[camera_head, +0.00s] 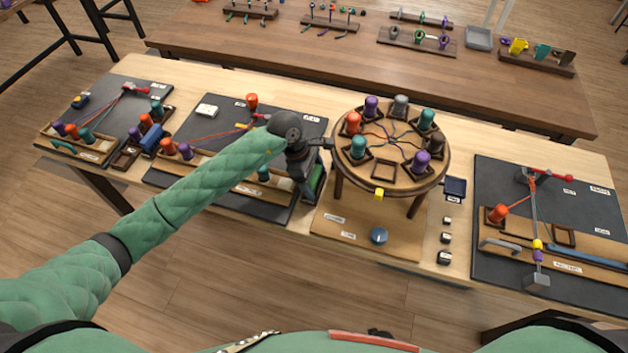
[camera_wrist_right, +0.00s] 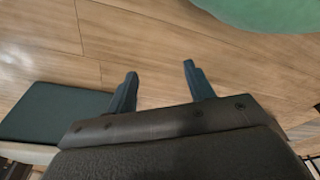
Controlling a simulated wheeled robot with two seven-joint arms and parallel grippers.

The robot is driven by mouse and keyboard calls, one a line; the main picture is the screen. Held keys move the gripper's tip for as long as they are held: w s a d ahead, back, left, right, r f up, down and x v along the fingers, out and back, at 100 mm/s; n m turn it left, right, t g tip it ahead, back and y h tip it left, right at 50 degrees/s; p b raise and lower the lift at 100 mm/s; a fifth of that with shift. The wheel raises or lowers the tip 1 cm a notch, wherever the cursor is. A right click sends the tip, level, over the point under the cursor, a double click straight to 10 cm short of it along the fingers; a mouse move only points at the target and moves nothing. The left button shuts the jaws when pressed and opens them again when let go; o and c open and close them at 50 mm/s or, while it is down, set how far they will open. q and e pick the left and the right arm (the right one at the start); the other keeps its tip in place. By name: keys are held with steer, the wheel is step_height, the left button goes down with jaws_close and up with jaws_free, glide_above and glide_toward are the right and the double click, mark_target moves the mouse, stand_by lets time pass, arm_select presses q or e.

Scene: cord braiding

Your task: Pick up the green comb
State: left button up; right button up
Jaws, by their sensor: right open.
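A slim teal-green piece (camera_head: 62,147) lies in the wooden tray at the front of the left board in the head view. A dark green block (camera_head: 315,182) shows beside my left wrist, at the right front of the middle board. I cannot tell which of them is the green comb. My left gripper (camera_head: 326,143) is at the left edge of the round braiding stand (camera_head: 384,186), above the table; its fingers are too small to judge. My right gripper (camera_wrist_right: 160,70) has its fingers apart and empty over the floor in the right wrist view.
Several coloured bobbins ring the round stand. A right board (camera_head: 500,190) holds a blue bar (camera_head: 588,255) and a grey handle (camera_head: 500,245). A blue knob (camera_head: 378,236) and small dark blocks stand at the table front. A second table (camera_head: 330,55) is behind.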

arm_select(q)
steer(key=c, duration=0.4)
steer(key=shift+r, duration=0.1)
